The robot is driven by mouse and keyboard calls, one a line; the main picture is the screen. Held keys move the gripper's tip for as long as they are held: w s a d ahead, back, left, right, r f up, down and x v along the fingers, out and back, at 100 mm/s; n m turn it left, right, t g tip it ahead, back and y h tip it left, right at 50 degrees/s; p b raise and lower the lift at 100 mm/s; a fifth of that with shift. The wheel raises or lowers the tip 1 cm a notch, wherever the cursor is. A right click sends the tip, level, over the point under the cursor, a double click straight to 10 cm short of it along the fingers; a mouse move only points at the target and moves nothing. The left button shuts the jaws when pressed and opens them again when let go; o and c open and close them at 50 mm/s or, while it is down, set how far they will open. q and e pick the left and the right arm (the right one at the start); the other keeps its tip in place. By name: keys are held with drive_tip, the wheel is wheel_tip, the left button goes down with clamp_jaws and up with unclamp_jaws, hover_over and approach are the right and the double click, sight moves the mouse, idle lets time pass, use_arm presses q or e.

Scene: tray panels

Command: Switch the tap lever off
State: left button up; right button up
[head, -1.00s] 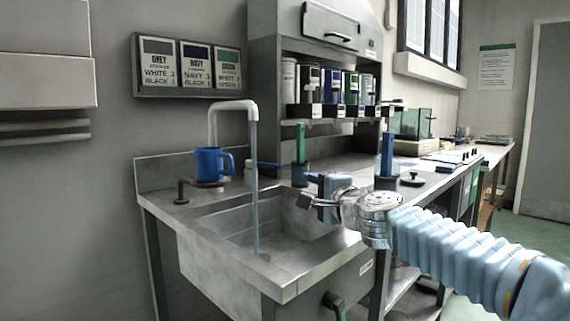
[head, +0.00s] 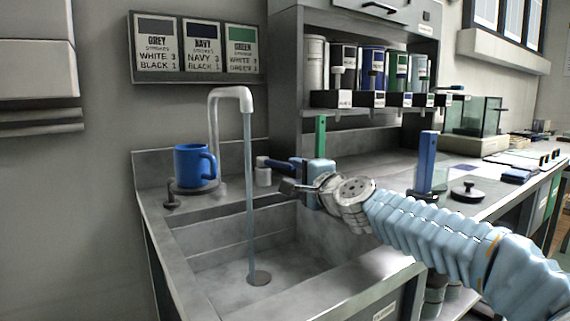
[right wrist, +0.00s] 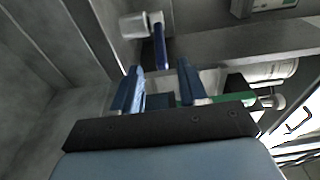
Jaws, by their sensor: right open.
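The tap (head: 214,135) has a white bent spout, and a stream of water (head: 250,200) runs from it into the sink. The tap lever (head: 272,163) is a dark blue bar on a short white post (head: 263,177), right of the spout; it points right, toward my right gripper. My right gripper (head: 291,176) is open over the sink's back right side. In the right wrist view the blue lever (right wrist: 160,48) points toward the gap of the open gripper (right wrist: 160,68), its near end about level with the fingertips; I cannot tell whether they touch. My left gripper is out of view.
A blue mug (head: 192,166) stands left of the tap on a round stand. The sink basin (head: 215,265) is empty apart from running water.

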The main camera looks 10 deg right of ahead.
sight(286, 167)
drive_tip(key=p+x, duration=0.2)
drive_tip(key=x, duration=0.6)
drive_tip(key=shift+w, duration=0.1)
drive_tip(key=shift+a, duration=0.1)
clamp_jaws()
